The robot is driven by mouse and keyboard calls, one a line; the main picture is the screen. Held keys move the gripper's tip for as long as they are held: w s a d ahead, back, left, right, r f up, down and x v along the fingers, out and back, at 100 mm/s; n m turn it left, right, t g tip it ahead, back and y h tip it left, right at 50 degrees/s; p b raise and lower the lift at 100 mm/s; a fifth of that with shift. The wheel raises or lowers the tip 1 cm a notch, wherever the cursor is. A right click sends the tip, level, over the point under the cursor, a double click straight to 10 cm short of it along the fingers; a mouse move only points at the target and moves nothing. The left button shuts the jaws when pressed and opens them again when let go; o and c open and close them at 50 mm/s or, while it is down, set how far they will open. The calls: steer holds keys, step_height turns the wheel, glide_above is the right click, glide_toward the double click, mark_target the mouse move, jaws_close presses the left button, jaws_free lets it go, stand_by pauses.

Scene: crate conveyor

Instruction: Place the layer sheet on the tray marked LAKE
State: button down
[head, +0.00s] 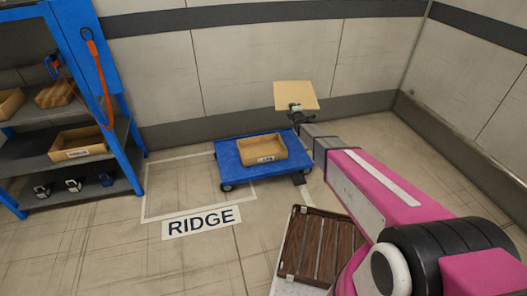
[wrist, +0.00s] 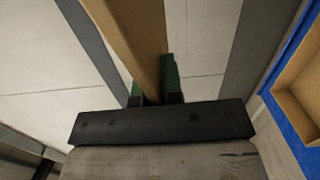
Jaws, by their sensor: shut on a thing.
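The layer sheet (head: 296,95) is a flat tan square, held up in front of the back wall above the blue cart. My gripper (head: 295,107) is shut on its near edge. In the wrist view the sheet (wrist: 138,40) runs as a tan strip between the green fingers of my gripper (wrist: 155,85). An open tan tray (head: 263,152) with a small label sits on the cart, below the sheet and apart from it. Its label is too small to read surely. Part of a tan tray (wrist: 302,85) shows at the right of the wrist view.
The blue wheeled cart (head: 228,158) stands by a floor outline marked RIDGE (head: 201,222). A blue-framed shelf (head: 120,125) at the left holds several trays, one labelled tray (head: 78,146) among them. A brown slatted pallet (head: 325,248) lies at the front. The floor left of the cart is clear.

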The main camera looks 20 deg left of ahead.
steer(key=shift+s+a+f+n+g+y, duration=0.55)
steer(key=shift+s+a+f, duration=1.5)
steer(key=shift+f, duration=3.3)
steer(key=shift+s+a+f+n+g+y, duration=0.55)
steer(key=shift+s+a+f, duration=1.5)
steer(key=shift+f, duration=3.35)
steer(key=shift+s+a+f+n+g+y, duration=0.25)
steer(key=shift+s+a+f+y, duration=0.85)
steer(key=shift+a+f, duration=2.9)
steer(key=shift+h, duration=0.3)
steer(key=shift+s+d+f, duration=0.15)
steer(key=shift+d+f, duration=0.55)
steer(key=shift+f, duration=0.25)
steer(key=shift+s+d+f, duration=0.1)
steer(key=shift+d+f, duration=0.55)
steer(key=shift+f, duration=0.3)
steer(key=c, duration=1.2)
jaws_free()
